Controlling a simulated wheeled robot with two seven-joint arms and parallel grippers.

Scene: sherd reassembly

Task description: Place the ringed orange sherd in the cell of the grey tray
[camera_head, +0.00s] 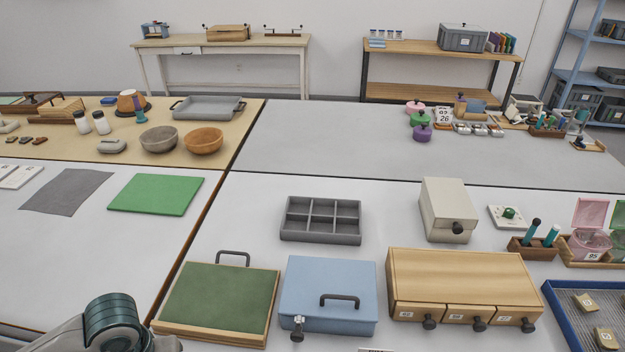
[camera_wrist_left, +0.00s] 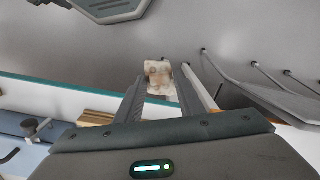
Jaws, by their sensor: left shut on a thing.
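The grey tray (camera_head: 320,238) has several cells and lies on the white table in the middle of the head view; its cells look empty. In the left wrist view my left gripper (camera_wrist_left: 162,75) is shut on a small pale piece with brown marks (camera_wrist_left: 158,72) between its fingertips. I cannot make out rings or an orange colour on it. In the head view only part of my left arm shows at the bottom left, and the gripper is out of frame. My right gripper is in neither view. Sherds with tags (camera_head: 585,302) lie in the blue-rimmed tray (camera_head: 548,291) at the right.
A green-topped board (camera_head: 218,300), a blue case (camera_head: 328,290) and a wooden drawer box (camera_head: 463,275) stand in front of the grey tray. A cream box (camera_head: 447,212) is to its right. The table left of and behind the grey tray is clear.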

